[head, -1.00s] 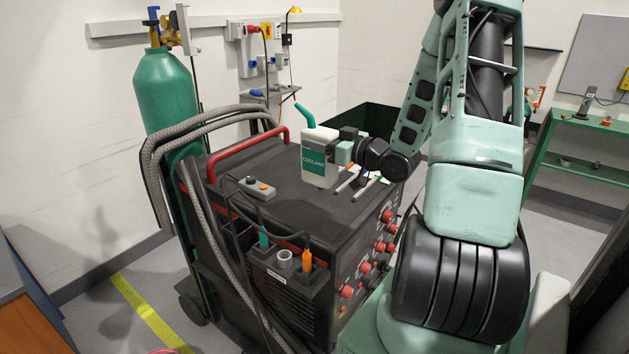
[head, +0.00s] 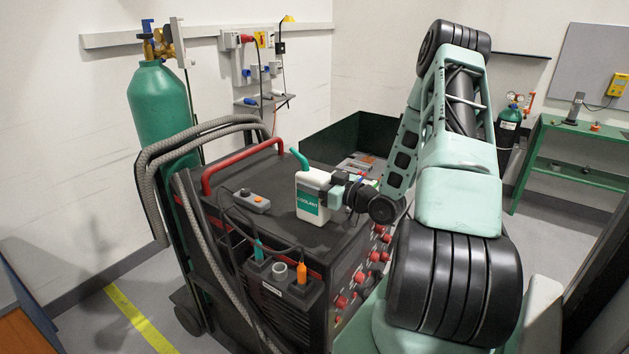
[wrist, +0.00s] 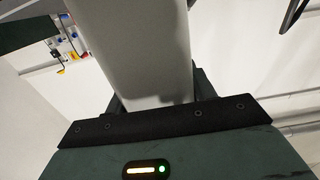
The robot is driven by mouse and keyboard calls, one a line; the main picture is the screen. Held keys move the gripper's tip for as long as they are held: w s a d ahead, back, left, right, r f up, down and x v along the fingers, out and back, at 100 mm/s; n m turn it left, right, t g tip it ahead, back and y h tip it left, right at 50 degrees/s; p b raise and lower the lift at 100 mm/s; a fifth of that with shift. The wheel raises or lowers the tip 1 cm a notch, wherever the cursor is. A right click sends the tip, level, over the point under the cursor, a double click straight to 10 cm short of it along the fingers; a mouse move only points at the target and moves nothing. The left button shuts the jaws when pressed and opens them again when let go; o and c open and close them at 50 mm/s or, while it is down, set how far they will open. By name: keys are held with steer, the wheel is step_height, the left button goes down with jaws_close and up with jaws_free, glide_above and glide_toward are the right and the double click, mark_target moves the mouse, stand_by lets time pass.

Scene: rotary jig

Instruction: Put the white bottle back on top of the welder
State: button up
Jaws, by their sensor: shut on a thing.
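The white bottle (head: 311,196) has a green coolant label and a green spout. It is upright at the welder's top, near the right edge; I cannot tell whether its base touches the surface. My gripper (head: 333,190) is shut on the bottle from the right. In the wrist view the pale bottle body (wrist: 150,50) fills the middle, between the jaws of my gripper (wrist: 155,105). The welder (head: 250,226) is a dark box with a red handle and red knobs on its front. The bottle hides part of its top.
A grey pendant box (head: 255,200) with an orange button lies on the welder top, left of the bottle. A red handle (head: 240,165) rises at the back left. A green gas cylinder (head: 160,108) and grey hoses stand left. A dark green bin (head: 345,135) is behind.

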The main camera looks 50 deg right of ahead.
steer(key=o, duration=1.5)
steer(key=shift+f, duration=0.1)
steer(key=shift+o, duration=0.2)
steer(key=shift+r, duration=0.2)
steer(key=s+b, duration=0.5)
steer(key=s, duration=0.7)
steer(key=shift+d+b, duration=0.3)
steer(key=shift+d, duration=0.15)
steer(key=shift+s+f, duration=0.1)
